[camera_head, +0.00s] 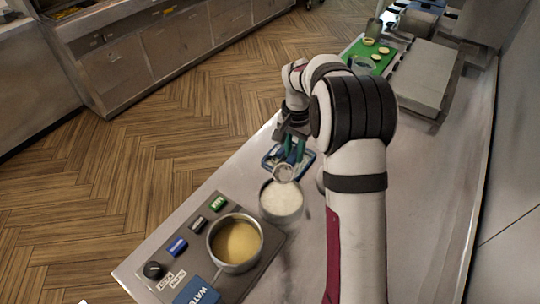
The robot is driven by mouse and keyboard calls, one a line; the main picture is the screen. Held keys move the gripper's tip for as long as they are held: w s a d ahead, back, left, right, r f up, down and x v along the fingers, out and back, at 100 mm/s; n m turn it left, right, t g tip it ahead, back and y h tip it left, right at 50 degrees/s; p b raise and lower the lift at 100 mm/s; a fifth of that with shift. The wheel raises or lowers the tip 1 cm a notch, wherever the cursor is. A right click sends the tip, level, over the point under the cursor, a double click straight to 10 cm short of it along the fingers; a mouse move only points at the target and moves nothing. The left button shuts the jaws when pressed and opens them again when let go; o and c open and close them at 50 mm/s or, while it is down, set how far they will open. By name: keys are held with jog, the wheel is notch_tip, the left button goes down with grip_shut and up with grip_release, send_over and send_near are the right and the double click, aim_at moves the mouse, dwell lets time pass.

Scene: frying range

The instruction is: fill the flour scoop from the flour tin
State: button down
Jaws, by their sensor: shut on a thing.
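The flour tin (281,208) is a round metal tin on the counter, open at the top, with white flour (281,197) inside. My gripper (294,150) is just behind the tin in the picture, with its dark green fingers pointing down. It is shut on the flour scoop (283,173), a small metal scoop whose bowl shows at the tin's far rim. The bowl looks pale inside, but I cannot tell whether flour is in it. I cannot tell whether the scoop touches the rim.
A blue tray (271,157) lies beneath my gripper. A pot of yellowish liquid (236,242) stands on a dark panel (205,232) at the front left, near a blue box marked WATER (199,291). A green board (371,54) with round pieces lies at the back.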

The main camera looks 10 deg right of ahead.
aim_at(293, 164)
jog(key=shift+s+d+r, duration=0.2)
jog(key=shift+s+d, duration=0.1)
jog(key=shift+s, duration=0.1)
jog(key=shift+f, duration=0.15)
jog(key=shift+t+h, duration=0.8)
jog(key=shift+s+a+f, duration=0.1)
jog(key=shift+f, duration=0.95)
jog(key=shift+s+a+f, duration=0.1)
jog(key=shift+s+f, duration=0.05)
jog(key=shift+f, duration=0.9)
jog(key=shift+s+a+f, duration=0.1)
jog(key=shift+f, duration=0.95)
jog(key=shift+s+a+f+g+y, duration=0.4)
jog(key=shift+s+a+g+y, duration=0.2)
jog(key=shift+s+a, duration=0.15)
jog(key=shift+w+d+r+g+y, duration=0.2)
jog(key=shift+r, duration=0.4)
jog(key=shift+w+d+r+g+y, duration=0.15)
jog(key=shift+r+g+y, duration=0.05)
jog(key=shift+r, duration=0.4)
jog(key=shift+w+d+r+g+y, duration=0.35)
jog(key=shift+r+g+y, duration=0.2)
jog(key=shift+r, duration=0.15)
jog(key=shift+w+d+r+g+y, duration=0.3)
jog(key=shift+r+g+y, duration=0.25)
jog(key=shift+r, duration=0.1)
